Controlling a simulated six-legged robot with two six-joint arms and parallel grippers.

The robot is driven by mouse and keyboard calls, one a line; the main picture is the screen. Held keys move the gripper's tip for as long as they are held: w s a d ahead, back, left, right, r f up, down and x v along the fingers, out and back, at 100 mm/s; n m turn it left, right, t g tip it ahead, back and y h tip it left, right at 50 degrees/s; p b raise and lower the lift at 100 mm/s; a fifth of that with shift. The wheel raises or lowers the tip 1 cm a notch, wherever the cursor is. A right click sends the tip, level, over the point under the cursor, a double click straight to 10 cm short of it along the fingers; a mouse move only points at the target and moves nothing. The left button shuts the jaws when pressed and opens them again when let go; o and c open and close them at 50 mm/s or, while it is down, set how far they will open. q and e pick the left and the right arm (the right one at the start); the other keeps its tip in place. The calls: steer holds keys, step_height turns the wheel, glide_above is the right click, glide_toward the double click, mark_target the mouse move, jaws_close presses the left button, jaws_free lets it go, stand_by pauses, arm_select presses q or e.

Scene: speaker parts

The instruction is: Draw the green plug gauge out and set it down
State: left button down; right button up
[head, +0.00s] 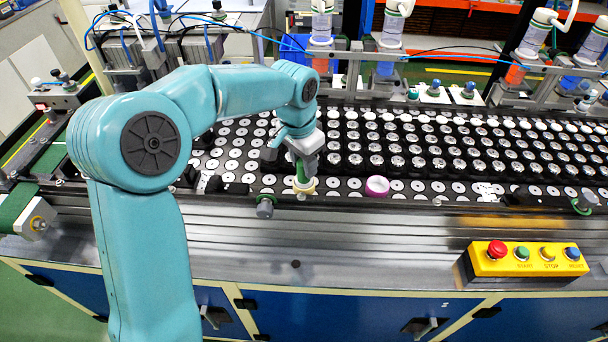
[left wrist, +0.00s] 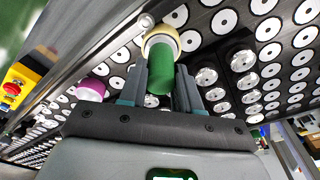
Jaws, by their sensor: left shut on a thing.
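The green plug gauge (left wrist: 158,72) stands between the two fingers of my left gripper (left wrist: 160,88), which is shut on it. The gauge is mostly hidden there by the fingers. I cannot tell whether the ring touches the bed. My right gripper is not in view.
A magenta ring (head: 377,186) lies on the bed to the right. Rows of speaker parts (head: 430,150) fill the black bed. A yellow button box (head: 527,258) stands front right. The metal ledge (head: 370,240) in front is mostly clear.

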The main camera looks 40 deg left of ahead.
arm_select(q)
steer(key=shift+r+p, duration=1.4)
steer(key=shift+r, duration=0.45)
steer(key=shift+r+p, duration=0.85)
steer(key=shift+r, duration=0.15)
steer(key=shift+r+p, duration=0.3)
steer(key=shift+r, duration=0.65)
